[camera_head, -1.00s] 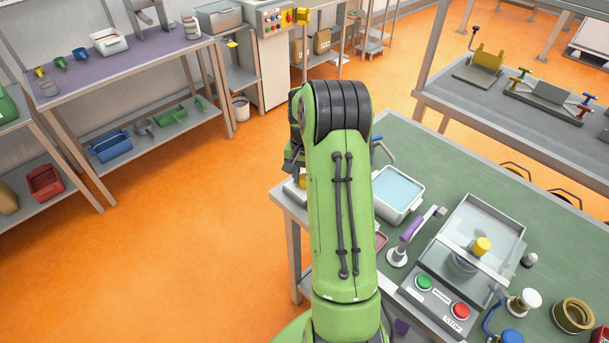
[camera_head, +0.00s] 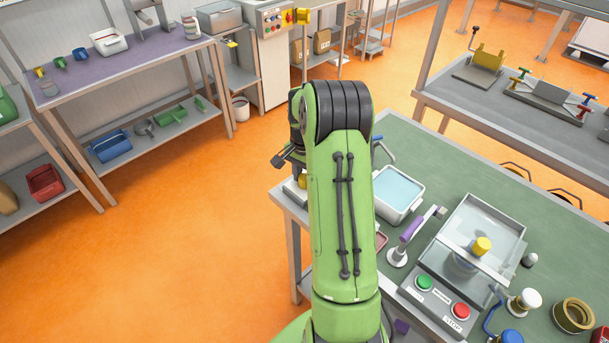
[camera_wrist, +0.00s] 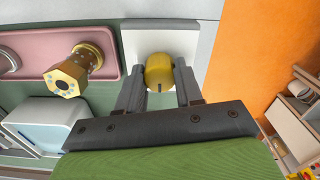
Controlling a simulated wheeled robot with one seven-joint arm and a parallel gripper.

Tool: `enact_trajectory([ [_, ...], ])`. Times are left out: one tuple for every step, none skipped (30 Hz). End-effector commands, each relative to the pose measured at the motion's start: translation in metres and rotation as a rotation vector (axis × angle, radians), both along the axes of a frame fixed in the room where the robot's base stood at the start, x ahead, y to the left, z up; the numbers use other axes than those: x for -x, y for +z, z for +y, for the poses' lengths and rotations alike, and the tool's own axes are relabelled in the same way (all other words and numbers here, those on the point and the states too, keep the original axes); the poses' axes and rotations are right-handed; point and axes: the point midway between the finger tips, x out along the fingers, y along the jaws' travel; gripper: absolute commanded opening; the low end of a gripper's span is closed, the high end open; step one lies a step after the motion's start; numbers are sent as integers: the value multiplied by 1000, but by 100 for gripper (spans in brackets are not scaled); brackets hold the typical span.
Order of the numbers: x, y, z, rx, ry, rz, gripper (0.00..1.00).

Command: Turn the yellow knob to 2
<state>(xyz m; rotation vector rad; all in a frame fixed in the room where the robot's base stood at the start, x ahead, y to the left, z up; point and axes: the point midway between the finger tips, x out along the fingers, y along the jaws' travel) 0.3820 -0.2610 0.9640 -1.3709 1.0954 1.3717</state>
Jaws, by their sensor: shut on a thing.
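The yellow knob (camera_wrist: 159,73) sits on a white plate (camera_wrist: 133,42) in the upper middle of the wrist view. A dark mark shows on its near edge; I cannot read any number around it. My gripper (camera_wrist: 160,78) has one finger on each side of the knob and is shut on it. In the head view a small part of the yellow knob (camera_head: 302,182) shows at the table's left corner, beside my green arm. My arm hides most of the gripper there.
In the wrist view a brass hexagonal piece (camera_wrist: 72,75) stands on a pink tray (camera_wrist: 112,58), left of the knob. A white tub (camera_wrist: 40,122) lies nearer. In the head view a water-filled tub (camera_head: 398,192) and a purple-handled lever (camera_head: 410,232) stand right of my arm.

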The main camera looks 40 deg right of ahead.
Motion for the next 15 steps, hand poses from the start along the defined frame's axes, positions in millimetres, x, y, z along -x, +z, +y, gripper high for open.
enact_trajectory([
  [0,0,0,2,0,-1,5],
  [0,0,0,2,0,-1,5],
  [0,0,0,2,0,-1,5],
  [0,0,0,2,0,-1,5],
  [0,0,0,2,1,-1,5],
  [0,0,0,2,1,-1,42],
  [0,0,0,2,1,-1,46],
  [0,0,0,1,1,-1,51],
  [0,0,0,1,1,-1,57],
  [0,0,0,1,1,-1,61],
  [0,0,0,1,1,-1,61],
  [0,0,0,1,1,-1,61],
  [0,0,0,1,1,-1,61],
  [0,0,0,1,1,-1,61],
  [0,0,0,1,1,-1,61],
])
